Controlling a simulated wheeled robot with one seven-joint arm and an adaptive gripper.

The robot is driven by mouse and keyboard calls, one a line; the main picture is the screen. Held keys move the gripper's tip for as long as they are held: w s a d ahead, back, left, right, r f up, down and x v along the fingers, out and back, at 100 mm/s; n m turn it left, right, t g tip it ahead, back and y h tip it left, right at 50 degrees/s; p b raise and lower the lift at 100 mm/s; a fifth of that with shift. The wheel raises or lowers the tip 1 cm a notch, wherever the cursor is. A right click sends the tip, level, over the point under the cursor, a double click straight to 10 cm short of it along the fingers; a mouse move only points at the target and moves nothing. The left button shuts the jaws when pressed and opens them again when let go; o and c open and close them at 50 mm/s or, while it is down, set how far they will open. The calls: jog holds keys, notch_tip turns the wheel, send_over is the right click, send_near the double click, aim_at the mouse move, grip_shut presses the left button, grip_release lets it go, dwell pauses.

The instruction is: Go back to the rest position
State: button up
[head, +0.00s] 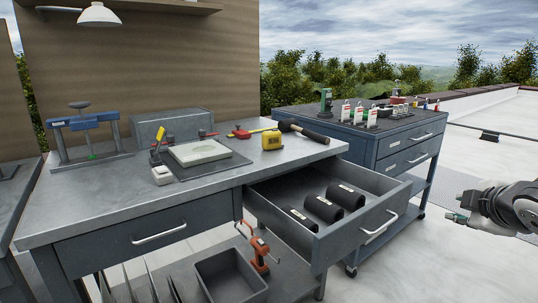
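My gripper (456,217) is at the right edge of the head view, pointing left. It is in the air to the right of the open drawer and in front of the rolling cart, apart from both. Its fingers are small and partly unclear here. I see nothing clearly held in it. Part of my arm is cut off by the right edge.
The workbench (95,205) has an open drawer (335,242) with several black cylinders. A hammer (303,131) and a yellow tape measure (271,140) lie on top. The blue cart (390,160) stands behind. The roof floor (430,265) is clear at right.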

jog(key=s+a+f+m+g+y, duration=0.1)
jog(key=s+a+m+g, duration=0.3)
jog(key=s+a, duration=0.5)
jog(key=s+a+m+g+y+p, duration=0.1)
jog(key=s+a+m+g, duration=0.3)
jog(key=s, duration=0.8)
jog(key=s+a+f+m+g+y, duration=0.1)
jog(key=s+a+m+g+y, duration=0.2)
jog(key=s+a, duration=0.7)
notch_tip(320, 180, up, 30)
jog(key=s+d+m+t+h+p, duration=0.1)
jog(key=t+p, duration=0.3)
jog(key=p, duration=2.4)
jog(key=shift+d, duration=0.6)
jog(key=shift+r, duration=0.1)
